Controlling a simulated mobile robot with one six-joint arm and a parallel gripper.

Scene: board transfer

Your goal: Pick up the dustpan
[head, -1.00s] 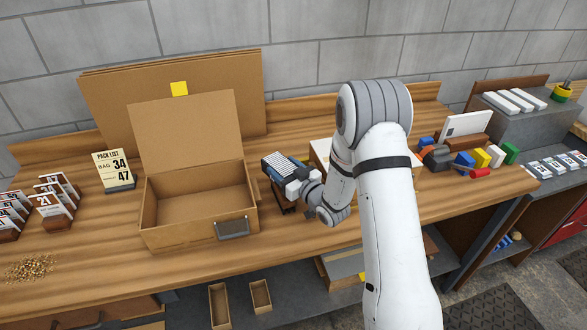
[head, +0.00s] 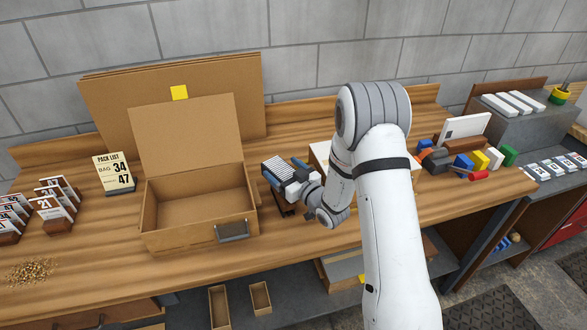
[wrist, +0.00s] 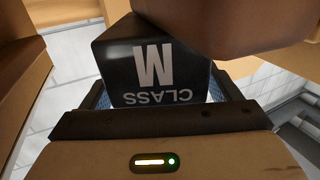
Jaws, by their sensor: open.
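I cannot pick out a dustpan for certain in either view. My gripper (head: 283,172) is over the bench, just right of the open cardboard box (head: 200,240). Its blue-edged fingers are apart, on either side of a striped dark-and-white thing (head: 279,168). In the wrist view, a black block marked "CLASS M" (wrist: 150,62) stands between the blue finger edges (wrist: 160,95), its lettering upside down. Whether the fingers touch it cannot be told. A brown rounded thing (wrist: 240,25) hangs over its upper right.
A pile of tan crumbs (head: 31,271) lies at the bench's left end, below numbered cards (head: 50,205). A pack list sign (head: 115,172) stands behind. Coloured blocks (head: 480,160) and a white panel (head: 463,128) are at the right. The bench front (head: 150,270) is clear.

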